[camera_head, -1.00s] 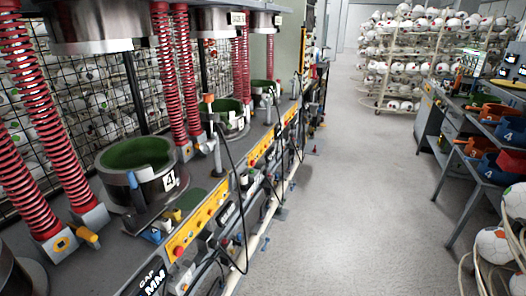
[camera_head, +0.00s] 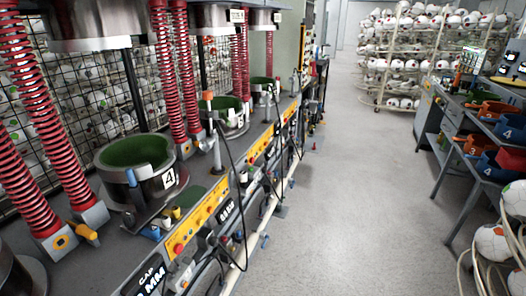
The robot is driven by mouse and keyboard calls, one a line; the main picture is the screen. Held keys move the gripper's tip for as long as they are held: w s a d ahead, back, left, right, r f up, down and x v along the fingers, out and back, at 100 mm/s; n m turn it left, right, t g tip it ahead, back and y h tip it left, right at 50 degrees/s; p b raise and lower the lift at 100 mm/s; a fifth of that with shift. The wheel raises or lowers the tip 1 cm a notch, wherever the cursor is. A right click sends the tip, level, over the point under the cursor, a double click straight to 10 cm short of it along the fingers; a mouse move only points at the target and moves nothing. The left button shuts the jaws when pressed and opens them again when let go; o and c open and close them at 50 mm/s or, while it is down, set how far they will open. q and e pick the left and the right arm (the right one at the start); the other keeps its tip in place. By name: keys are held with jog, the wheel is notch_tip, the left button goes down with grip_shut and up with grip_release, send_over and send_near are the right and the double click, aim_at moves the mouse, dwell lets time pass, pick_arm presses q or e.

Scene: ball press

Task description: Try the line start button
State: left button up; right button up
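A row of yellow control panels runs along the front edge of the press line at left. The nearest yellow panel (camera_head: 196,224) carries a red button (camera_head: 178,249) at its near end and several smaller controls. Another yellow panel (camera_head: 257,149) sits farther along the line. I cannot tell from any readable label which control is the line start button. The press station marked 4 (camera_head: 140,165) stands above the nearest panel, with an open green-lined mould. Neither of my grippers is in view.
Red springs (camera_head: 165,70) and metal press heads (camera_head: 95,25) stand over the moulds. Black hoses (camera_head: 236,190) hang before the line. The grey aisle floor (camera_head: 340,190) is clear. Ball racks (camera_head: 405,60) stand behind; grey benches with numbered bins (camera_head: 485,145) line the right.

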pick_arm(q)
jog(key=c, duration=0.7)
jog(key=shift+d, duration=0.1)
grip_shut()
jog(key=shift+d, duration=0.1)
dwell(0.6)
